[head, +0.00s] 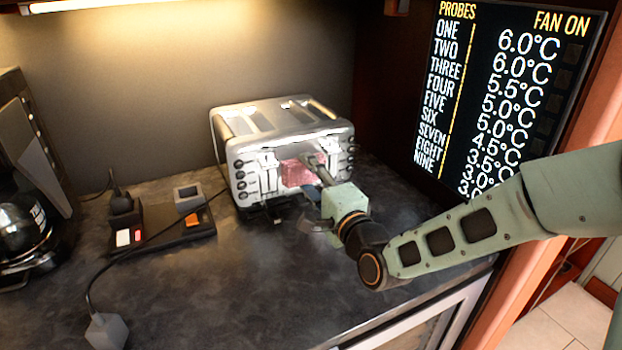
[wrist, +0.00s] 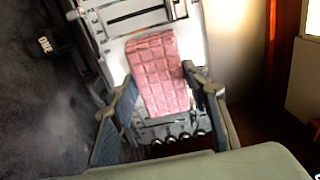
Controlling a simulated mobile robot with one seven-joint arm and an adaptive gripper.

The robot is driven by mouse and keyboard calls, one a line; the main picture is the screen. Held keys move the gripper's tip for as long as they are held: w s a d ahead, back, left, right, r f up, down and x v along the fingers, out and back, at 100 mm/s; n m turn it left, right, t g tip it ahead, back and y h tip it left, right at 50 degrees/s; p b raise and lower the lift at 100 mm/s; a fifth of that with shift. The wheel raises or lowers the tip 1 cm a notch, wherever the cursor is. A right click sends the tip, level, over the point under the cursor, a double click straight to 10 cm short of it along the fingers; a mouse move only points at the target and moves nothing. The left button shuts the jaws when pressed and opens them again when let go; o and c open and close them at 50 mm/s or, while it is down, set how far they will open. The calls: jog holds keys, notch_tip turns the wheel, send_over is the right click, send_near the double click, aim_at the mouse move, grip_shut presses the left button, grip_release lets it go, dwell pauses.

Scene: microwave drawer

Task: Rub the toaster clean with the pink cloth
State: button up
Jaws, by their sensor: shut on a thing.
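The silver toaster (head: 280,120) stands on the dark counter against the back wall, its front with knobs and levers facing me. The pink cloth (head: 298,173) is a folded, quilted pad at the middle of the toaster's front. My gripper (head: 312,172) is at that front and shut on the cloth, with its fingers partly hiding it. In the wrist view the cloth (wrist: 160,75) lies between my gripper's fingers (wrist: 160,88), over the toaster (wrist: 110,45). I cannot tell how firmly the cloth presses on the metal.
A black device with an orange button (head: 192,220) sits left of the toaster, with a cable running to a grey block (head: 106,331). A coffee maker (head: 28,200) stands at the far left. A display panel (head: 500,95) is at the right. The front counter is mostly clear.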

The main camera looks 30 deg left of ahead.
jog(key=shift+w+a+b, duration=0.3)
jog(key=shift+w+a, duration=0.1)
jog(key=shift+a, duration=0.1)
dwell(1.6)
jog(key=shift+r, duration=0.2)
jog(key=shift+r+p, duration=0.3)
jog(key=shift+p, duration=0.1)
jog(key=shift+r, duration=0.1)
jog(key=shift+r+p, duration=0.25)
jog(key=shift+p, duration=0.05)
jog(key=shift+r+p, duration=0.4)
jog(key=shift+r, duration=0.05)
jog(key=shift+f, duration=0.1)
